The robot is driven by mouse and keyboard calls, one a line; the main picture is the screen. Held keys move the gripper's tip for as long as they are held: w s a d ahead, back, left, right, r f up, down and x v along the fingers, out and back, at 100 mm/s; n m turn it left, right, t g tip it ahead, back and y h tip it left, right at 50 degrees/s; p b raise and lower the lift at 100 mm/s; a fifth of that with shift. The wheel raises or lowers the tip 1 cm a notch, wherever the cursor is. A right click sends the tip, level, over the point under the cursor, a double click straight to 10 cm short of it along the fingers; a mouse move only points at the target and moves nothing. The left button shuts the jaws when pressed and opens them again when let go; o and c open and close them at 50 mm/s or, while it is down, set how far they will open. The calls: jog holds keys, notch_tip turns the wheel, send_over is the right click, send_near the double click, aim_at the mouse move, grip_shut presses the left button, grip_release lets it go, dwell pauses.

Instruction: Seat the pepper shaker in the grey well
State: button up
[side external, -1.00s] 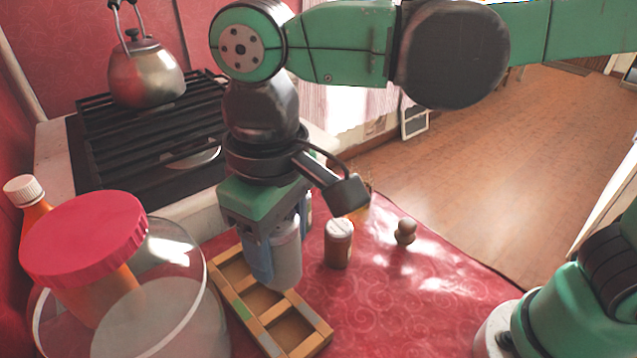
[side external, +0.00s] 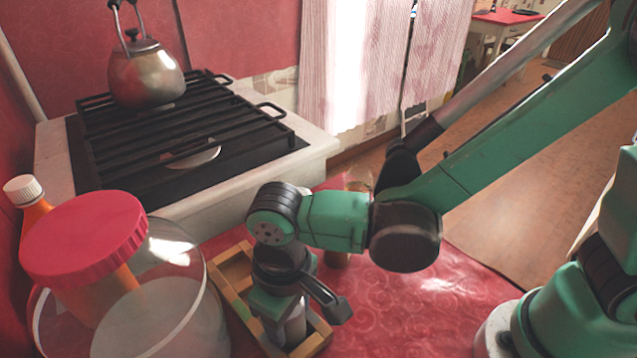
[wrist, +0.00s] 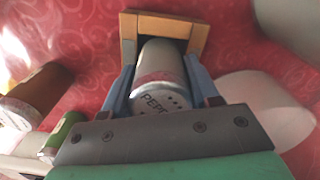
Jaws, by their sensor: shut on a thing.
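The wooden tray (side external: 313,343) lies on the red cloth, with its front well under my gripper (side external: 283,330). My gripper points down and is shut on the pale grey pepper shaker (side external: 295,328). In the wrist view, the blue fingers press both sides of the shaker (wrist: 160,65), and its lettering faces the camera. The shaker's far end lies within the wooden frame (wrist: 150,22) of the well. The front rim hides its base in the side view, so I cannot tell whether it touches the floor.
A large clear jar with a red lid (side external: 84,236) stands close left of the tray. The stove (side external: 190,140) with a kettle (side external: 145,75) is behind. Cloth at the right is clear.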

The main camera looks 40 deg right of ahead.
jog(key=shift+f, duration=0.1)
jog(key=o, duration=1.3)
notch_tip(320, 180, up, 12)
jog(key=shift+d+r, duration=0.1)
jog(key=w+d+m+t, duration=0.1)
jog(key=d+t, duration=0.1)
jog(key=d, duration=0.4)
jog(key=w+d+f+m+t, duration=0.1)
jog(key=d+m+t, duration=0.1)
jog(key=d, duration=0.5)
jog(key=w+d+m+t, duration=0.1)
jog(key=d+t, duration=0.2)
jog(key=d, duration=0.4)
jog(key=shift+d+f, duration=0.1)
jog(key=shift+f, duration=0.3)
